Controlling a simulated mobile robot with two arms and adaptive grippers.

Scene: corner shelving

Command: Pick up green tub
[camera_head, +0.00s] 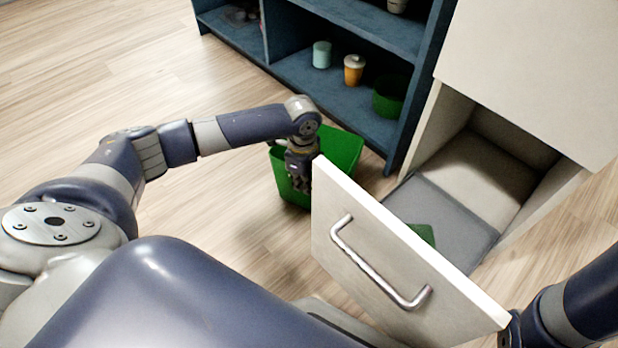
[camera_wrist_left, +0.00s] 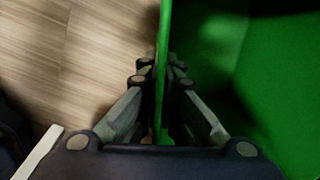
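The green tub (camera_head: 342,150) stands on the wooden floor in front of the blue shelving, partly hidden by my left arm and the drawer front. My left gripper (camera_head: 299,178) points down at the tub's near wall. In the left wrist view, the green tub (camera_wrist_left: 275,85) fills the right side, and its thin wall runs between the fingers of my left gripper (camera_wrist_left: 161,78). One finger is outside and one inside, both close against the wall, so it looks shut on it. My right arm enters at the lower right; its gripper is not visible.
An open drawer (camera_head: 385,235) stands just right of the tub, with a green item (camera_head: 424,233) inside. The blue shelving (camera_head: 345,105) holds a mint cup (camera_head: 321,54), an orange jar (camera_head: 353,70) and a dark green container (camera_head: 389,97). Floor to the left is clear.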

